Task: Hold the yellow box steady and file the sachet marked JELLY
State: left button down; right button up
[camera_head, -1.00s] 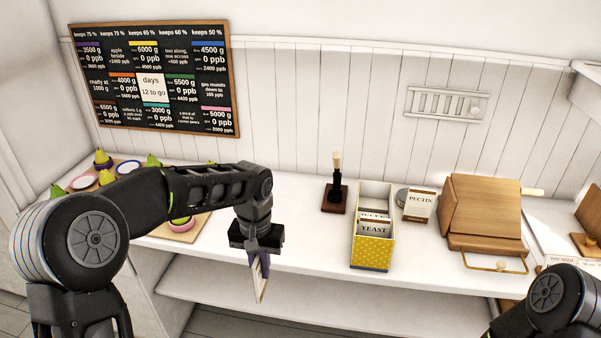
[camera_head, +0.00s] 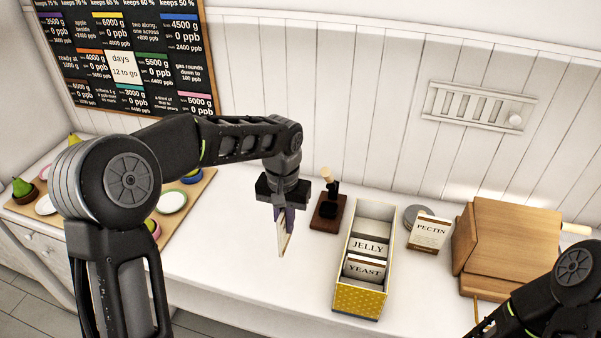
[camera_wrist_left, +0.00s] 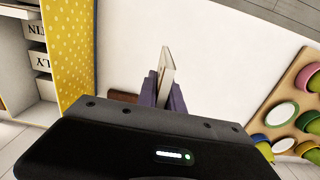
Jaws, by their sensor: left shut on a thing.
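My left gripper (camera_head: 284,212) is shut on a thin pale sachet (camera_head: 285,240), held upright above the counter and seen nearly edge-on, so its marking cannot be read. The sachet also shows between the purple fingers in the left wrist view (camera_wrist_left: 167,65). The yellow box (camera_head: 358,301), with white dots, stands on the counter to the right of the gripper, apart from it; its wall shows at left in the wrist view (camera_wrist_left: 83,45).
A PECTIN sachet (camera_head: 428,232) leans by a grey tin (camera_head: 413,215) right of the box. A wooden case (camera_head: 510,245) stands farther right. A dark stand with a wooden handle (camera_head: 329,208) is behind, between gripper and box. A board with pears and dishes (camera_head: 190,206) is left.

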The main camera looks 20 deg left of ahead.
aim_at(284, 209)
pick_arm(q)
jog(key=shift+w, duration=0.15)
jog(key=shift+r, duration=0.1)
pick_arm(e)
jog(key=shift+r, duration=0.1)
jog(key=shift+o, duration=0.3)
